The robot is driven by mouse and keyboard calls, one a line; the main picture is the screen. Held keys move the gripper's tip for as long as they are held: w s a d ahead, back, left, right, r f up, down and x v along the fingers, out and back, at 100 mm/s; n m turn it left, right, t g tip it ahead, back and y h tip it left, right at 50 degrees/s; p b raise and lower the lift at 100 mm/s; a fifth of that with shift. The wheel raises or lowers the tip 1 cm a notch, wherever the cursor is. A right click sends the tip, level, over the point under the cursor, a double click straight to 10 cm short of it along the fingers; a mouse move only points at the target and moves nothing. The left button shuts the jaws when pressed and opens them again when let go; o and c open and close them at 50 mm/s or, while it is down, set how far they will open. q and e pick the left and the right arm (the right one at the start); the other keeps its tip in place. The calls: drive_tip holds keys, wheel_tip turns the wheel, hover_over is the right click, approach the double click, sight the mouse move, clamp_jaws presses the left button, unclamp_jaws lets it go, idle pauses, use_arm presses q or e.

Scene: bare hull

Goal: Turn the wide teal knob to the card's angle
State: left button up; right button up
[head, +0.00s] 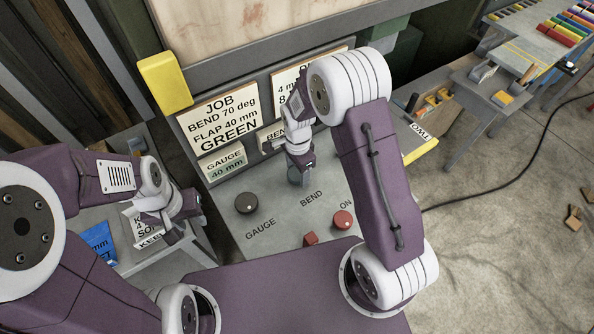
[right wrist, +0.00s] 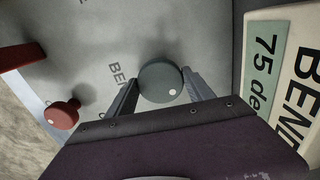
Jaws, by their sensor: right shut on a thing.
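The wide teal knob (right wrist: 161,80) shows in the right wrist view, a round grey-green cap with a white dot near its lower right edge. My right gripper (right wrist: 160,88) has one finger on each side of it and is shut on it. In the head view my right gripper (head: 298,178) points down at the panel above the word BEND and mostly hides the knob. The job card (head: 220,118) reads BEND 70 deg, FLAP 40 mm, GREEN. A bend readout (right wrist: 262,65) reads 75 deg. My left gripper (head: 178,228) is at the left, away from the panel; its jaws are unclear.
On the panel (head: 270,228) are a dark GAUGE knob (head: 246,203), a red ON knob (head: 343,220) and a small red block (head: 311,239). A gauge plate (head: 223,165) reads 40 mm. A side table at left holds a blue item (head: 99,242).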

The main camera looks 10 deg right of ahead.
drive_tip(key=shift+w+r+m, duration=0.1)
drive_tip(key=shift+w+m, duration=0.05)
drive_tip(key=shift+m, duration=0.95)
drive_tip(key=o, duration=1.3)
drive_tip(key=shift+d, duration=0.1)
drive_tip(key=shift+c, duration=0.2)
drive_tip(key=shift+o, duration=0.5)
drive_tip(key=shift+d, duration=0.15)
wheel_tip(320, 180, up, 8)
drive_tip(key=shift+r+b, duration=0.2)
drive_tip(key=shift+b, duration=0.85)
drive_tip(key=shift+r, duration=0.25)
